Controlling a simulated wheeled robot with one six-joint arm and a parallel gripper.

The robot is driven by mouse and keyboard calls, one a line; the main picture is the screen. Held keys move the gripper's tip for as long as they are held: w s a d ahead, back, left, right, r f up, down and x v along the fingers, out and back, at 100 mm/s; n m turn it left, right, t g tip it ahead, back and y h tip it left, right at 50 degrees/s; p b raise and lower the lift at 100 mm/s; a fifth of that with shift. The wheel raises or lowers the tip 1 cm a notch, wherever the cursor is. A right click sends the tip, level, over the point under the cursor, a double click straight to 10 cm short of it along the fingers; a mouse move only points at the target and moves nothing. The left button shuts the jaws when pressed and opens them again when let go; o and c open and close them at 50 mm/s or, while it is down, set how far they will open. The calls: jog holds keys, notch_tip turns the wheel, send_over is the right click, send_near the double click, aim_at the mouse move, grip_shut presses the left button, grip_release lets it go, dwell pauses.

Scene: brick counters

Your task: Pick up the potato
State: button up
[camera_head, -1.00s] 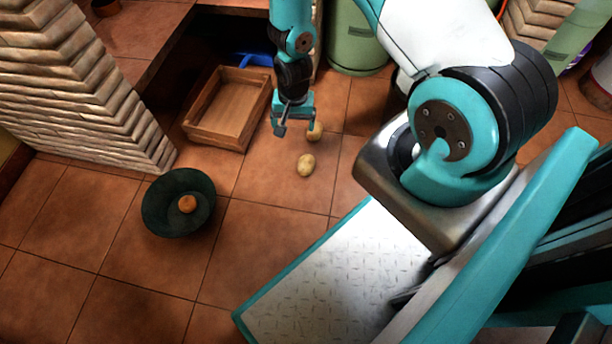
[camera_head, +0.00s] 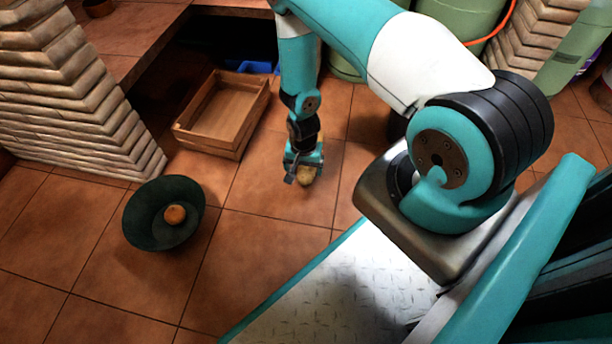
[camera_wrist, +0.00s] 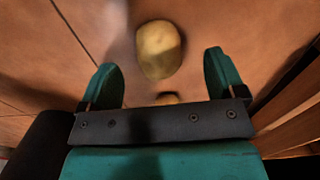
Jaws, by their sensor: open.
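A yellow-brown potato (camera_head: 306,175) lies on the tiled floor, partly covered by my gripper (camera_head: 304,158) in the head view. In the wrist view one potato (camera_wrist: 159,50) lies ahead, roughly centred between the fingertips of my open gripper (camera_wrist: 160,62). Nothing is held.
A wooden crate (camera_head: 238,140), seemingly empty, stands on the floor left of my gripper. A dark green bowl (camera_head: 140,225) holding a round orange item (camera_head: 175,214) lies further left. A brick counter (camera_head: 75,110) is at the left and green cylinders (camera_head: 465,25) at the back. Floor in front is clear.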

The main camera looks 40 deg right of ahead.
aim_at(306, 173)
jog(key=f+b, duration=0.4)
jog(key=f, duration=0.1)
jog(key=shift+d+f+b, duration=0.1)
jog(key=shift+d+b, duration=0.2)
jog(key=c, duration=1)
